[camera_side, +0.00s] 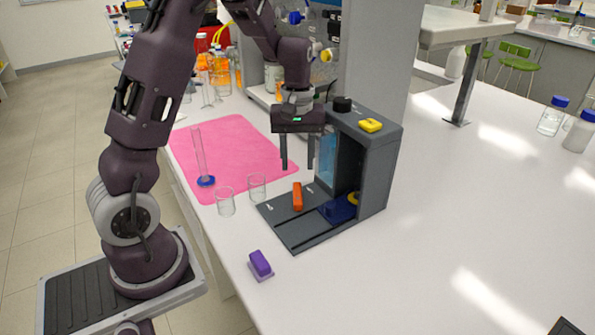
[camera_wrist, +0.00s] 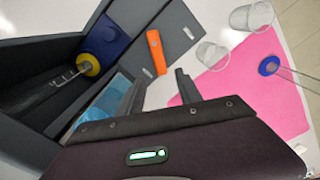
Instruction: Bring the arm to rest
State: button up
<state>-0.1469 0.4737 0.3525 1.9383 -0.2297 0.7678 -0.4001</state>
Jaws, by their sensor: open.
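My gripper (camera_side: 297,166) is open and empty, pointing down. In the side view it hangs above the back part of the membrane rig's base, just left of the grey housing. In the wrist view its two fingers (camera_wrist: 162,88) stand apart with nothing between them. The grey membrane rig (camera_side: 372,165) stands on the white bench. An orange bar (camera_side: 297,197) lies on its base; it also shows in the wrist view (camera_wrist: 156,52). A blue block with a yellow ring (camera_side: 340,206) sits at the foot of the housing and shows in the wrist view (camera_wrist: 103,42).
Two clear beakers, one (camera_side: 225,201) nearer and one (camera_side: 257,188) farther, stand left of the rig. A tall cylinder on a blue foot (camera_side: 199,160) stands on the pink mat (camera_side: 240,145). A purple block (camera_side: 260,264) sits in front. The bench at right is largely clear.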

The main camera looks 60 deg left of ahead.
jog(key=shift+r, duration=0.1)
jog(key=s+d+r+m+t, duration=0.2)
jog(key=s+d+r+m, duration=0.15)
jog(key=d+r, duration=0.35)
jog(key=s+d+r+m+t, duration=0.1)
jog(key=s+d+r+m, duration=0.2)
jog(key=s, duration=0.5)
jog(key=s+d+r+m+t, duration=0.2)
jog(key=s+d+r+m, duration=0.2)
jog(key=s, duration=0.5)
jog(key=shift+s+d+m+t, duration=0.3)
jog(key=shift+d+m, duration=0.15)
jog(key=shift+m, duration=0.2)
jog(key=shift+w+r, duration=0.1)
jog(key=shift+r, duration=0.05)
